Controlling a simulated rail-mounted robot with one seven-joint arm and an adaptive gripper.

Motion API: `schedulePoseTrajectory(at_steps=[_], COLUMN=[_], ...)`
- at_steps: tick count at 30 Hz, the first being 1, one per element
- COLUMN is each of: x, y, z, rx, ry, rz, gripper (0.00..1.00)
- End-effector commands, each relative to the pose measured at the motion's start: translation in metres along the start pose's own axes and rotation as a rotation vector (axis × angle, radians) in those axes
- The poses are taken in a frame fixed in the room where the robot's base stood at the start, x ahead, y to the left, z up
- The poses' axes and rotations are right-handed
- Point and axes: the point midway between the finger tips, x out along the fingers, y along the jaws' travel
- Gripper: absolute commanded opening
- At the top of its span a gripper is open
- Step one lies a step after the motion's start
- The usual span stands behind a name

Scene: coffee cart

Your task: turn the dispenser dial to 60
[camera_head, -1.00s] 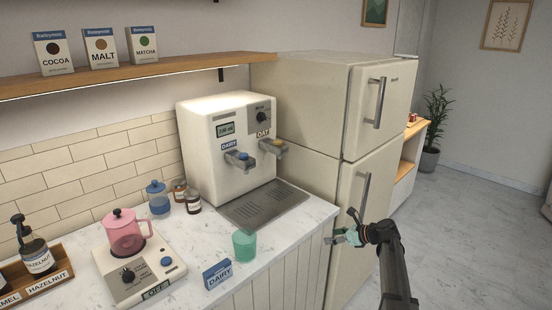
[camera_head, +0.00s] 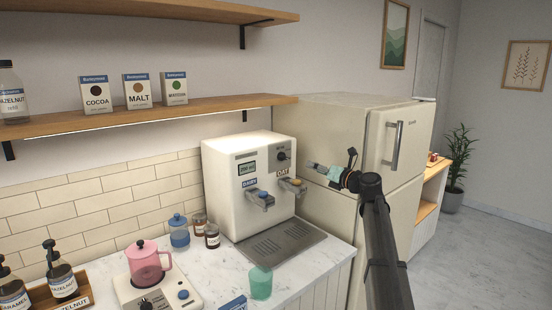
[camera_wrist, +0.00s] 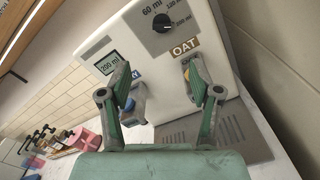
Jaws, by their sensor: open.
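The white dispenser (camera_head: 222,188) stands on the counter beside the fridge. Its black dial (camera_head: 282,156) is at the upper right of its front, above the OAT label. In the wrist view the dial (camera_wrist: 162,22) has marks around it, with "60 ml" at its upper left; a pale line on the knob is too small to read surely. The display (camera_wrist: 108,62) appears to read 200 ml. My gripper (camera_wrist: 160,82) is open and empty, facing the dispenser front below the dial, apart from it. In the head view my gripper (camera_head: 314,166) is just right of the dispenser.
The DAIRY lever (camera_head: 262,199) and OAT lever (camera_head: 292,185) stick out below the dial. A green cup (camera_head: 260,283) stands on the counter in front of the drip tray (camera_head: 285,243). The fridge (camera_head: 345,125) is close on the right.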

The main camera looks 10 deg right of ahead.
Motion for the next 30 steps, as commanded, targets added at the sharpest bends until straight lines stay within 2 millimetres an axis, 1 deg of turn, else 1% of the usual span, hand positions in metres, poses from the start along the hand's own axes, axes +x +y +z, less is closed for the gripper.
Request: schedulePoseTrajectory(at_steps=[5, 21, 24, 30], x=[0.022, 0.127, 0.143, 0.164], y=[-0.001, -0.001, -0.001, -0.001], z=[0.001, 0.001, 0.000, -0.001], rx=[-0.001, -0.002, -0.002, -0.003], ry=[0.002, 0.004, 0.004, 0.003], rz=[0.000, 0.001, 0.000, 0.000], gripper=[0.63, 0.63, 0.63, 0.63])
